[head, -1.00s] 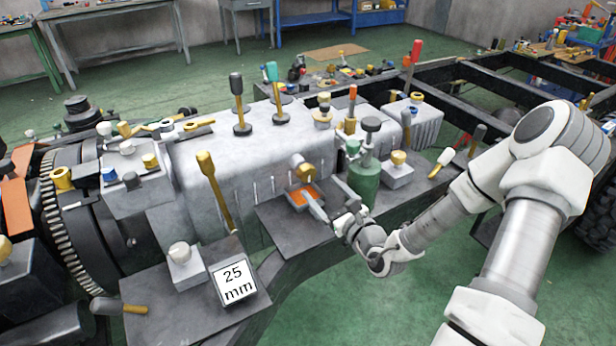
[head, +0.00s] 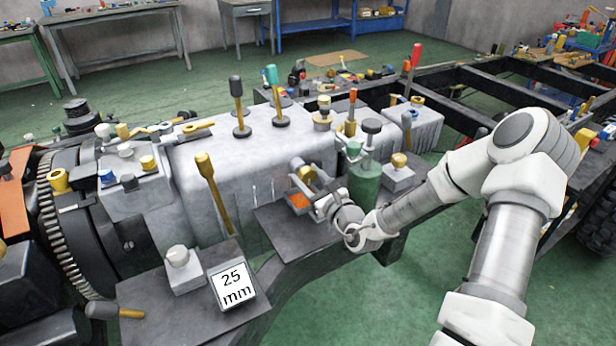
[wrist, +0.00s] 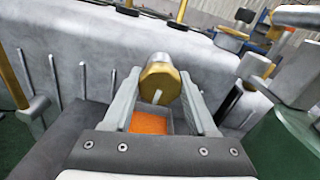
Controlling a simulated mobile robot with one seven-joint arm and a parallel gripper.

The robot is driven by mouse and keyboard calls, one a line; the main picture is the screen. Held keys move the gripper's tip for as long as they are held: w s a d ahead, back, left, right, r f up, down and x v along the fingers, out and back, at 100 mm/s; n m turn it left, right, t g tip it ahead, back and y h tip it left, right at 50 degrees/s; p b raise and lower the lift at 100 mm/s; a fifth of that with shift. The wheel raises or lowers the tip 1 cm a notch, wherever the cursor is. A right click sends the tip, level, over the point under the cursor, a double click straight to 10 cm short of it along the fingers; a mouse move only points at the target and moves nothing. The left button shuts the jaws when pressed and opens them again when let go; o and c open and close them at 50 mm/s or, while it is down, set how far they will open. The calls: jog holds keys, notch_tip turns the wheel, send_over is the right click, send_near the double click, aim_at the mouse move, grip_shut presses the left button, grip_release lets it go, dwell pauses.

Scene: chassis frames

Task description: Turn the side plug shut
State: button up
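The side plug (wrist: 160,82) is a brass-coloured round cap on a pale stub in the side of the grey housing. In the head view the plug (head: 307,173) is partly covered by my gripper. My gripper (wrist: 161,75) has its two fingers spread, one on each side of the plug, with the tips close to its sides. Whether they touch it I cannot tell. In the head view my gripper (head: 311,187) is in front of the housing, above the dark shelf.
A small tray with an orange floor (wrist: 150,122) lies below the plug. A green cylinder (head: 365,181) stands close on the right.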

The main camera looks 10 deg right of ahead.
jog(key=c, duration=0.8)
jog(key=shift+r+p, duration=0.1)
jog(key=shift+p, duration=0.4)
jog(key=m+p, duration=0.2)
jog(key=p, duration=0.2)
jog(key=shift+r+m, duration=0.2)
jog(key=shift+m, duration=0.2)
jog(key=m+p, duration=0.4)
jog(key=p, duration=0.1)
jog(key=shift+m+p, duration=0.3)
jog(key=m+p, duration=0.4)
jog(key=m, duration=0.1)
jog(key=shift+d+f, duration=0.1)
jog(key=shift+f, duration=0.1)
jog(key=shift+f+m+p, duration=0.2)
jog(key=shift+m+p, duration=1.05)
jog(key=shift+m, duration=0.95)
